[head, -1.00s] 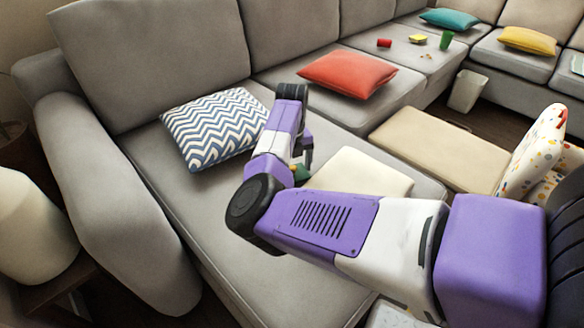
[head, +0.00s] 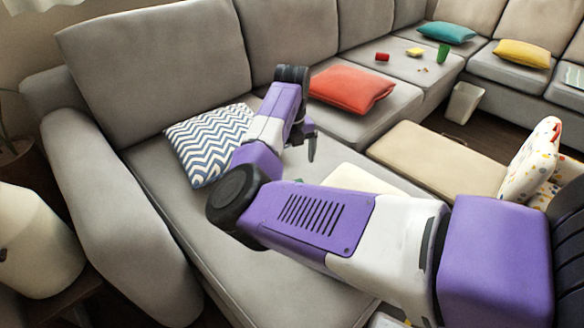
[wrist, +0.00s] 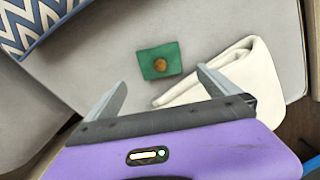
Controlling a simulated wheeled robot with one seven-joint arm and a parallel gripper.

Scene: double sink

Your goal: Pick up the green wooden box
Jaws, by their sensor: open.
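A small green box (wrist: 155,69) with a round brown spot or knob at its middle lies on the grey sofa seat in the wrist view. It sits just beyond the fingertips of my gripper (wrist: 160,78), roughly centred between them and not touched. My gripper's fingers are spread apart with nothing between them.
A folded cream cloth (wrist: 222,75) lies close to the right finger. A blue-and-white zigzag cushion (head: 208,145) is on the left and a red cushion (head: 350,89) behind. A beige ottoman (head: 436,157) stands to the right. The seat around the box is mostly clear.

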